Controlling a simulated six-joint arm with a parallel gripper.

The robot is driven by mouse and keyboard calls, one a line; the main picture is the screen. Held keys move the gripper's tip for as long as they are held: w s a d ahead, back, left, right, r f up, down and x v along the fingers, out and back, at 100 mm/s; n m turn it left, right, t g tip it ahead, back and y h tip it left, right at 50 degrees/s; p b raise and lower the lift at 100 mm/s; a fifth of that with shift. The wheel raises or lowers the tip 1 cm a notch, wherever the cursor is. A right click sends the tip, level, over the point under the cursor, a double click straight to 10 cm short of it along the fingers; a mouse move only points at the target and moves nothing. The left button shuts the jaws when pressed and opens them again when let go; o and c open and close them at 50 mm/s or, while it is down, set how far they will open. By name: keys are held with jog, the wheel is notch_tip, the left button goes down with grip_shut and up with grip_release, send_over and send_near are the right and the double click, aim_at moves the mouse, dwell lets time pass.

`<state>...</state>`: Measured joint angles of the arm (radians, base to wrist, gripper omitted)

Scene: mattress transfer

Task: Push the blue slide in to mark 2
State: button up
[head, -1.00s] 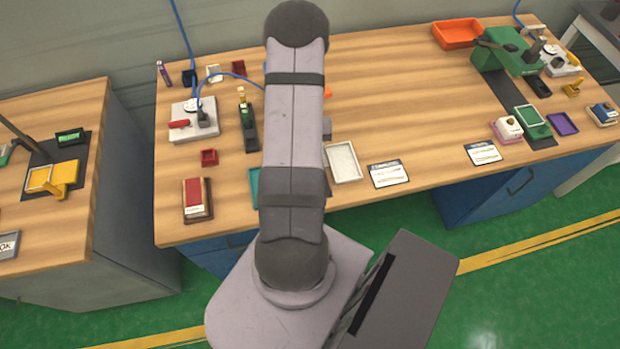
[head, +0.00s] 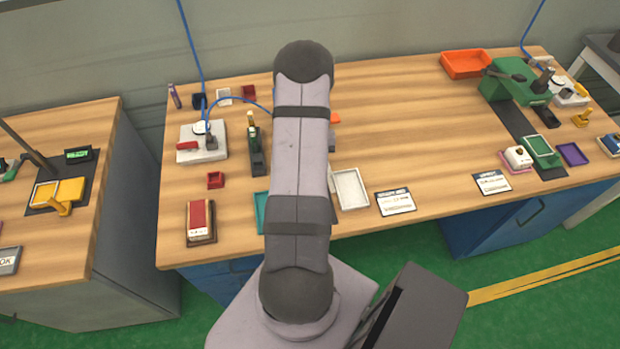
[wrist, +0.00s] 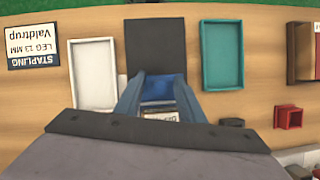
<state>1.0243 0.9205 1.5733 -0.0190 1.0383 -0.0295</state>
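In the wrist view my gripper (wrist: 159,77) points at the table with its two fingers apart. A blue block (wrist: 157,88), which looks like the blue slide, shows between the fingers. I cannot tell whether they touch it. A printed white label (wrist: 160,116) shows just below it, partly hidden by my gripper's body. A dark grey plate (wrist: 155,45) lies beyond the fingertips. I cannot make out mark 2 or any numbered marks. In the head view my arm hides the gripper and the blue block.
In the wrist view a white tray (wrist: 71,76) lies left of the plate and a teal tray (wrist: 205,58) right. A stapling card (wrist: 33,46) is far left, a small red box (wrist: 289,118) lower right. In the head view the table's back middle (head: 390,100) is clear.

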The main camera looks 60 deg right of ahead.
jog(key=b+v, duration=0.2)
jog(key=v, duration=0.5)
dwell(0.3)
jog(key=shift+w+d+r+b, duration=0.1)
jog(key=shift+b, duration=0.2)
notch_tip(320, 180, up, 5)
jog(key=s+a+h+b, duration=0.1)
jog(key=s+a+b, duration=0.1)
jog(key=a, duration=0.1)
jog(key=f+n+h, duration=0.1)
jog(key=f+n+t, duration=0.1)
jog(key=f, duration=0.1)
jog(key=f+n+t+h, duration=0.1)
jog(key=n, duration=0.1)
jog(key=shift+w+d+f+h+p, duration=0.25)
jog(key=shift+d+f+h+p, duration=0.05)
jog(key=shift+d, duration=0.1)
jog(key=shift+n, duration=0.3)
